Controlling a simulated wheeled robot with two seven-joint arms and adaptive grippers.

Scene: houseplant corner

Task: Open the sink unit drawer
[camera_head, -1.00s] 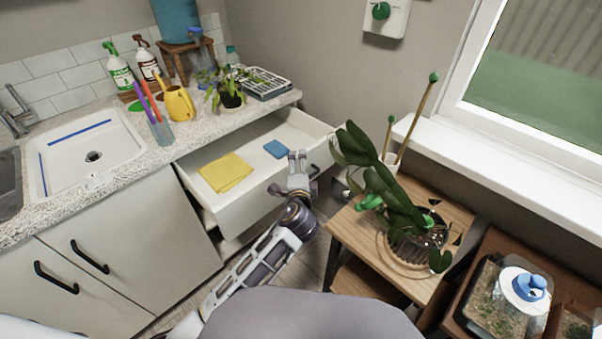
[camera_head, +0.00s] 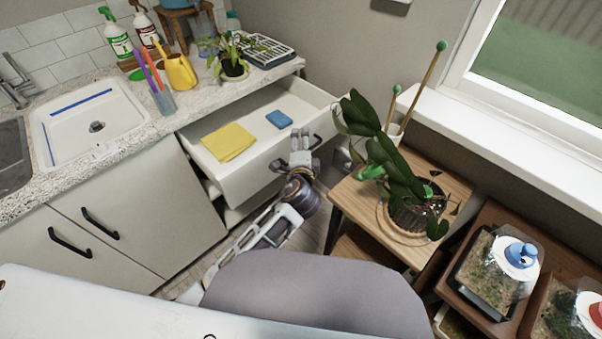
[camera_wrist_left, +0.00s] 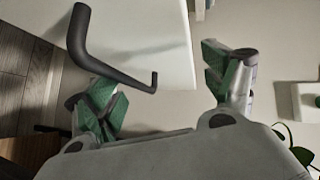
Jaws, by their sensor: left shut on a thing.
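The sink unit drawer (camera_head: 250,172) stands pulled out under the right end of the counter, with a yellow cloth (camera_head: 228,142) and a blue sponge (camera_head: 279,119) inside. My left gripper (camera_head: 301,136) is at the drawer front, shut on the black drawer handle (camera_head: 317,141), whose right end shows beside the fingers. In the left wrist view the dark handle (camera_wrist_left: 115,60) runs close by the left finger, and the fingers (camera_wrist_left: 165,95) stand apart; the exact contact is hard to see. My right gripper is not in view.
A wooden stand (camera_head: 345,200) with a potted plant (camera_head: 415,210) stands close right of the drawer and my left arm. Terrariums (camera_head: 500,270) sit further right. The sink (camera_head: 95,125) and closed cabinet doors (camera_head: 135,215) are on the left.

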